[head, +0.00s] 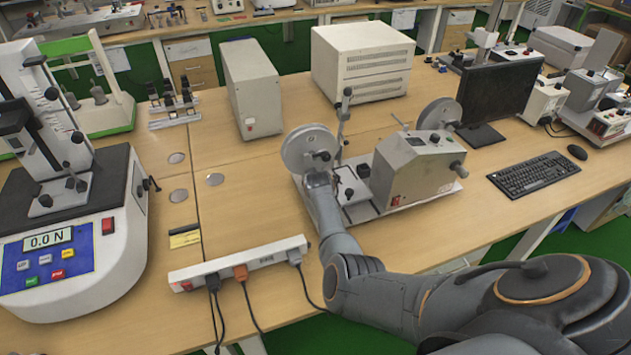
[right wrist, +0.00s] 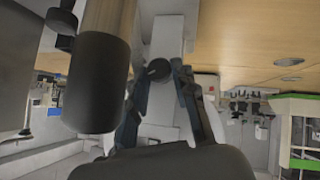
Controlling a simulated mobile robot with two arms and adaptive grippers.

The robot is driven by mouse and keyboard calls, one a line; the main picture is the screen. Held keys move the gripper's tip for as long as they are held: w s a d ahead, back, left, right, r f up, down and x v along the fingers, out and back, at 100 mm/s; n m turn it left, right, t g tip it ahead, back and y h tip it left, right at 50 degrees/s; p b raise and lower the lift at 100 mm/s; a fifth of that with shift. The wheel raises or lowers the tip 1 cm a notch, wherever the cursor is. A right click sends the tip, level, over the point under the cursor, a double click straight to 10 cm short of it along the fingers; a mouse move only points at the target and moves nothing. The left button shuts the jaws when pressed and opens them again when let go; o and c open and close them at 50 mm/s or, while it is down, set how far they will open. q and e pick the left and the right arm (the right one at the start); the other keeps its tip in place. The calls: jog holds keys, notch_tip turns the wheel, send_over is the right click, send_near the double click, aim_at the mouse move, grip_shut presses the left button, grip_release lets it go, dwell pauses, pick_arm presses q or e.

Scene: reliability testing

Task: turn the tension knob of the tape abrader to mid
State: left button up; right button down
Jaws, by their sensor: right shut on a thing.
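The tape abrader (head: 415,172) stands on the wooden bench in the middle of the head view. It has a pale grey housing and two round reels, the left one (head: 308,148) just above the end of my right arm. In the right wrist view a small round black knob (right wrist: 158,69) with a light mark sits on a pale grey part. My right gripper (right wrist: 163,72) is shut on this knob, with its dark fingers on either side. My left gripper is not in view.
A white power strip (head: 240,258) with plugged cables lies in front. A force tester (head: 75,235) stands at left. A monitor (head: 500,93) and keyboard (head: 535,175) are at right. In the wrist view a large dark cylinder (right wrist: 98,85) is close to the gripper.

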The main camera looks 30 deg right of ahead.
jog(key=shift+f, duration=0.15)
jog(key=c, duration=1.1)
grip_release()
jog(key=shift+o, duration=0.2)
jog(key=v, duration=0.7)
jog(key=shift+s, duration=0.2)
